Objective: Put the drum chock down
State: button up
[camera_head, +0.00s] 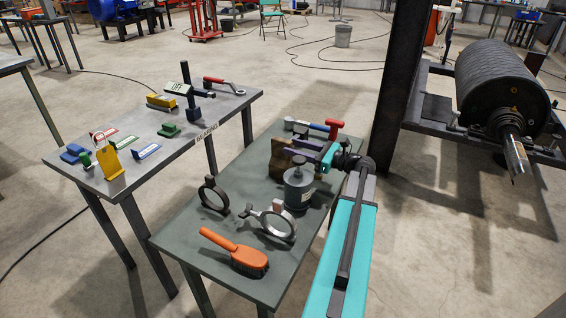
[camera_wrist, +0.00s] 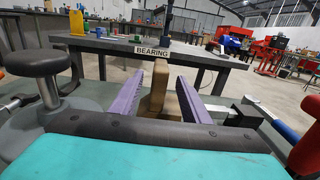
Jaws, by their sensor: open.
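The drum chock, a brown wooden block (camera_head: 281,160), stands on the dark green table (camera_head: 180,240) near its far right side. In the wrist view the chock (camera_wrist: 158,88) shows as a tan and brown block between my two purple fingers. My gripper (camera_wrist: 160,82) is open, with a finger on each side of the chock. Gaps show beside the block. In the head view my gripper (camera_head: 304,146) reaches in from the right at the chock. The chock's base is partly hidden by my gripper in the wrist view.
A grey canister (camera_head: 299,187) stands close in front of the chock. A red-headed mallet (camera_head: 325,126) lies behind it. Two ring clamps (camera_head: 213,197) and an orange brush (camera_head: 238,254) occupy the table's near part. A dark post (camera_head: 402,80) rises beyond the right edge.

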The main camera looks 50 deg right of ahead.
aim_at(282, 144)
dwell(0.3)
jog(key=shift+x, duration=2.75)
grip_shut()
